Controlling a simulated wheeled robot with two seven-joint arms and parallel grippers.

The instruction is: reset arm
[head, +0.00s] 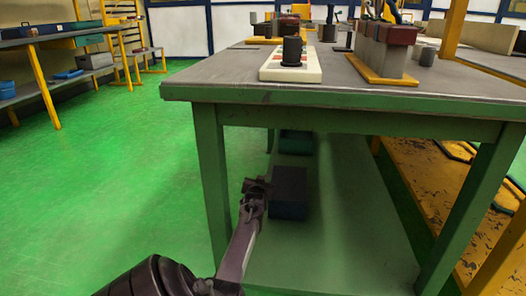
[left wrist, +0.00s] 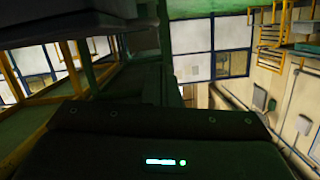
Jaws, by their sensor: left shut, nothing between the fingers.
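My left arm comes in from the bottom left of the head view. Its gripper (head: 257,188) is below the level of the tabletop, in front of the workbench (head: 340,92). The gripper is small and dark there, shut and holding nothing. In the left wrist view the dark gripper body fills the bottom, and the fingers are hard to make out. My right gripper is in neither view.
A dark box (head: 289,192) sits on the bench's green lower shelf (head: 345,215), behind the gripper as seen from the head. A grey block with a dark red top (head: 385,48) stands on a yellow base. The green floor (head: 130,170) to the left is clear.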

